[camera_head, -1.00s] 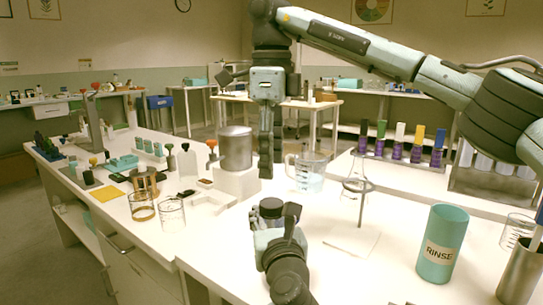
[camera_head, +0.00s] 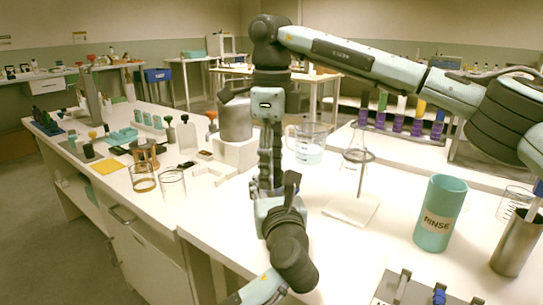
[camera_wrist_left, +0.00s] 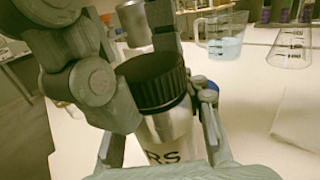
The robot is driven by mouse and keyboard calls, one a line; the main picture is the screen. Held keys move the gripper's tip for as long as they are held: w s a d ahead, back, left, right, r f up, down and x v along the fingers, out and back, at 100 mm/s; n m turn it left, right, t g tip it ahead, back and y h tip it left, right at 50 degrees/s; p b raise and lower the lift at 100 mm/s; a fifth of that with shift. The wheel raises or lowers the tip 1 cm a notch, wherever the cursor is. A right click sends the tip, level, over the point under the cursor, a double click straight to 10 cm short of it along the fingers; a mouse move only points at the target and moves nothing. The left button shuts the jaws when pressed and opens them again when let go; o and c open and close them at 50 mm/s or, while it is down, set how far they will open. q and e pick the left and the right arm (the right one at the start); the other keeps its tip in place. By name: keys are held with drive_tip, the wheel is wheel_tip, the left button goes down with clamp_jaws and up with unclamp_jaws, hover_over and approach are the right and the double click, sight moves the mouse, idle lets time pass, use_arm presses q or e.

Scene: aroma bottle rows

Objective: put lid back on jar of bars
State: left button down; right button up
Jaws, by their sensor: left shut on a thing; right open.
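The jar (camera_wrist_left: 172,128) shows in the left wrist view as a pale upright body with dark letters ending in "RS". A black ridged lid (camera_wrist_left: 152,80) sits on its top; I cannot tell how tightly. My left gripper (camera_wrist_left: 160,138) is shut around the jar's body. In the head view, my left gripper (camera_head: 272,195) is near the counter's front edge, and the jar is mostly hidden. My right gripper (camera_head: 266,178) points straight down above it, open. Its dark fingers also show around the lid in the left wrist view.
A measuring jug (camera_head: 307,145) and a conical flask on a stand (camera_head: 352,200) are behind to the right. A teal RINSE cup (camera_head: 440,213) and metal beaker (camera_head: 516,245) stand at right. A silver cylinder (camera_head: 235,121) rests on a white block behind.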

drive_tip(key=c, duration=1.2)
drive_tip(key=shift+m, duration=0.9)
drive_tip(key=o, duration=1.3)
drive_tip(key=shift+o, duration=0.2)
wheel_tip(320, 180, up, 12)
use_arm(q)
drive_tip(key=c, duration=0.9)
unclamp_jaws()
